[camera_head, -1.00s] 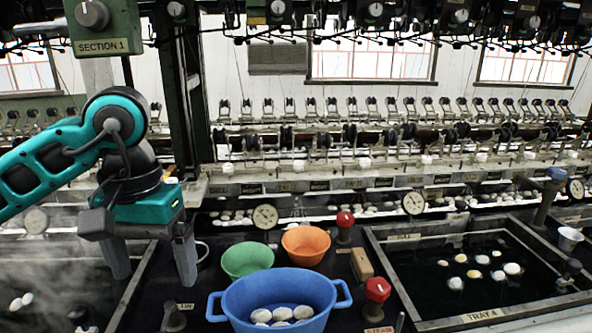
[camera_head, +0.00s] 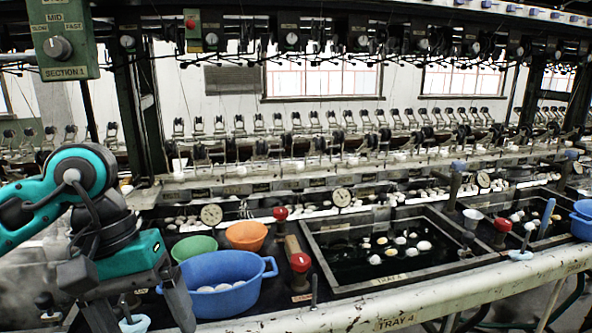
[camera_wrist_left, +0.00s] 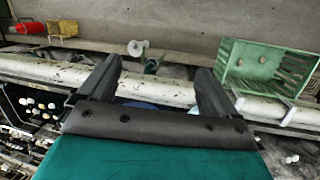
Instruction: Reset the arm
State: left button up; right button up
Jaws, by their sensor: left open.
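My left arm, teal and black, comes in from the left in the head view. Its gripper (camera_head: 148,322) points down at the lower left, in front of the blue basin (camera_head: 228,268) and partly covering its left side. The fingers are apart. In the left wrist view the same gripper (camera_wrist_left: 157,72) has two dark fingers spread wide with nothing held between them. A bit of blue shows beneath them. My right gripper is in neither view.
A green bowl (camera_head: 194,247) and an orange bowl (camera_head: 246,235) stand behind the blue basin. A water tray (camera_head: 314,250) with white cocoons lies to the right. A pale pipe (camera_head: 440,291) runs along the front. The wrist view shows a green crate (camera_wrist_left: 262,88).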

pick_arm(q)
jog(key=s+d+r+n+g+h, duration=0.2)
jog(key=d+n+h, duration=0.5)
jog(key=d+h, duration=0.1)
jog(key=s+d+r+n+g+h, duration=0.1)
jog(key=d+n+h, duration=0.5)
jog(key=d+h, duration=0.25)
jog(key=w+a+f+n+t+y, duration=0.15)
jog(key=w+n+t, duration=0.25)
jog(key=n+t, duration=0.8)
jog(key=w+a+f+n+t, duration=0.35)
jog(key=n+t, duration=0.35)
jog(key=n, duration=1)
jog(key=w+a+f+n+t+y+p, duration=0.1)
jog(key=a+f+n+t+y, duration=0.3)
jog(key=f+n+y, duration=0.65)
jog(key=s+a+f+n+g+y, duration=0.2)
jog(key=s+a+f+n+g, duration=0.1)
jog(key=f+n, duration=0.4)
jog(key=s+a+f+n+g+y, duration=0.3)
jog(key=s+f+n, duration=0.5)
jog(key=f, duration=0.3)
jog(key=shift+s+a+f+g, duration=0.2)
jog(key=shift+a+f+g, duration=0.15)
jog(key=shift+a+g, duration=0.45)
jog(key=shift+d, duration=0.15)
